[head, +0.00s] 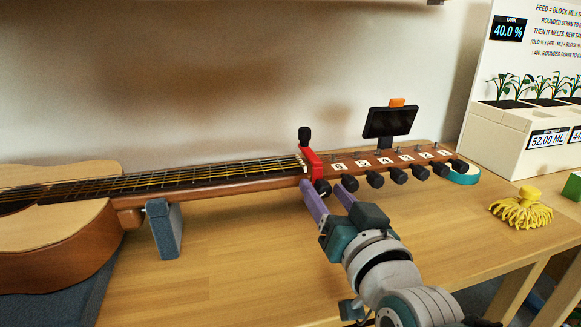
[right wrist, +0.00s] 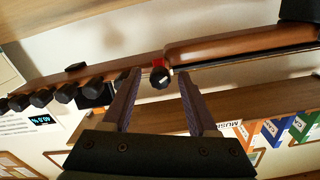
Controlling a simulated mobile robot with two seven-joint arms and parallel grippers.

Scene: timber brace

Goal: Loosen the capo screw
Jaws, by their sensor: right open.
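An acoustic guitar (head: 55,225) lies with its neck reaching right across the table. A red capo (head: 312,160) sits across the neck beside the headstock, with a black knob (head: 304,134) standing above it. A black screw knob (head: 322,187) is on its near side. My right gripper (head: 323,185) is open, its two purple fingers pointing up on either side of that knob. The right wrist view shows the screw knob (right wrist: 159,81) between the fingertips (right wrist: 159,74), with a sliver of red capo above it. Contact is not visible. My left gripper is out of view.
Several black tuning pegs (head: 375,180) line the headstock's near edge, close to the right finger. A clip-on tuner (head: 390,122) stands on the headstock. A blue-grey support (head: 165,230) holds the neck. A yellow mop-like object (head: 523,207) and a white planter (head: 515,135) are at right.

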